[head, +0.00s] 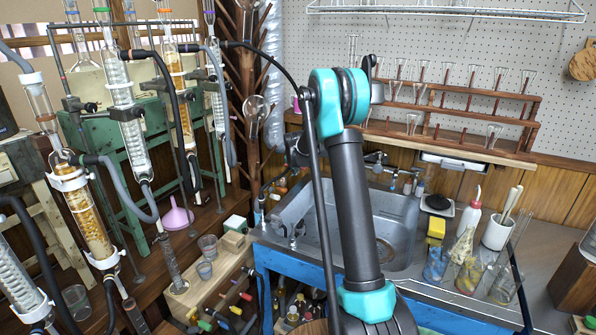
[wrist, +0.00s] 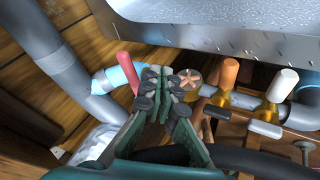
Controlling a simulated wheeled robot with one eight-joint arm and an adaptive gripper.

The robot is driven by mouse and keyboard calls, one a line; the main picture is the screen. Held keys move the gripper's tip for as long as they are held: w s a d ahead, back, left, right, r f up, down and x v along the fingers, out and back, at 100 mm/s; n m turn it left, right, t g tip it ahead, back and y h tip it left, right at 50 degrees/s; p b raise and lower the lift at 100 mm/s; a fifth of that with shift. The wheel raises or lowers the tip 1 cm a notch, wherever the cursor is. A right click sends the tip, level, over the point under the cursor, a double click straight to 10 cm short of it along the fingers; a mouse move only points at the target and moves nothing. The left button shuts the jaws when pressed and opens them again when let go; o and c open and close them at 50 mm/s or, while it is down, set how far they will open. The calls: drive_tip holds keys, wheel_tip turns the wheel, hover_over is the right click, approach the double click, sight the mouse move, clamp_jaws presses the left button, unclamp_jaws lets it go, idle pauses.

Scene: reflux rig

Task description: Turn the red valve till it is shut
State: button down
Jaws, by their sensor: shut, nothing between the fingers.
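The red valve shows in the wrist view as a pinkish-red handle (wrist: 124,71) standing just left of my fingertips, with its lower end behind my left finger. I cannot tell whether finger and handle touch. My gripper (wrist: 163,80) is shut and empty, with its dark fingertips together between the red handle and a round copper-coloured knob (wrist: 188,79). The valve's body is hidden behind the fingers. In the head view my arm covers part of the sink area, and I cannot make out the fingertips there.
To the right in the wrist view stand an orange-brown handle (wrist: 228,74) and a white handle (wrist: 283,84) on brass fittings. The metal sink (wrist: 235,28) overhangs above. A grey pipe (wrist: 55,60) runs at left. Glassware (head: 468,270) crowds the counter at right in the head view.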

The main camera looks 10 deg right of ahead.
drive_tip(key=d+v, duration=0.1)
drive_tip(key=v, duration=0.8)
drive_tip(key=s+f+m+g, duration=0.1)
drive_tip(key=s+f+m, duration=0.2)
drive_tip(key=s, duration=2.1)
drive_tip(key=s+f+m+g+y, duration=0.1)
drive_tip(key=s+f+m, duration=0.3)
drive_tip(key=s, duration=1.9)
wheel_tip(320, 180, down, 2)
drive_tip(key=shift+s+g, duration=0.4)
drive_tip(key=shift+g, duration=0.1)
